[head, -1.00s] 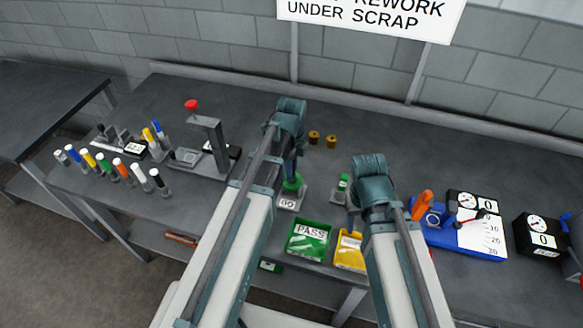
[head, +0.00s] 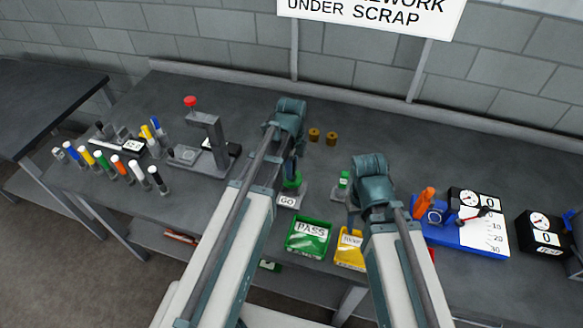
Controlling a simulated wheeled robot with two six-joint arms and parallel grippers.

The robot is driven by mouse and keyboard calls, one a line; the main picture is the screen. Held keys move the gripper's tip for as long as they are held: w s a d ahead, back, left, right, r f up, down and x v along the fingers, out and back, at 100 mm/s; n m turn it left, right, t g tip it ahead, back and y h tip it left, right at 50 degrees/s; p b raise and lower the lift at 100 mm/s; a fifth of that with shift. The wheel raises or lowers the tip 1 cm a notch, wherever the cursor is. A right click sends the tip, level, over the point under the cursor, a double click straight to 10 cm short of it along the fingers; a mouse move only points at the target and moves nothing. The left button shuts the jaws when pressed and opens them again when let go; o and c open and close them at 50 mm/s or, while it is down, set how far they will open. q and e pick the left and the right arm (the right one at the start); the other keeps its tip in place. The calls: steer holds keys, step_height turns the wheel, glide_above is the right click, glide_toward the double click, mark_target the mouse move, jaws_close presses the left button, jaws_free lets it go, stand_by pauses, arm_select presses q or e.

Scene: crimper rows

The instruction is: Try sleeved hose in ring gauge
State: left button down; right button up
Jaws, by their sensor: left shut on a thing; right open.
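The GO ring gauge (head: 290,199) is a grey block with a white GO label and a green ring part (head: 292,183) on top. My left gripper (head: 291,171) is directly over it, pointing down, shut on the sleeved hose, which is largely hidden by the gripper and wrist. I cannot tell how far the hose sits in the ring. A second grey block with a green top (head: 343,181) stands to the right. My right gripper (head: 352,217) is open, mostly hidden behind its own wrist, above the bench between that block and the yellow bin.
A green PASS bin (head: 308,238) and a yellow bin (head: 349,250) stand at the front edge. A press with a red knob (head: 205,140) and several coloured-cap tools (head: 110,165) are left. A blue measuring fixture (head: 440,232) and dial boxes (head: 543,232) are right. Two brass pieces (head: 331,138) lie behind.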

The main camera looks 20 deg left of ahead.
arm_select(q)
steer(key=shift+f+b, duration=0.45)
steer(key=shift+f, duration=0.1)
steer(key=shift+r, duration=0.2)
stand_by(0.8)
steer(key=shift+r+p, duration=4.35)
steer(key=shift+p, duration=0.2)
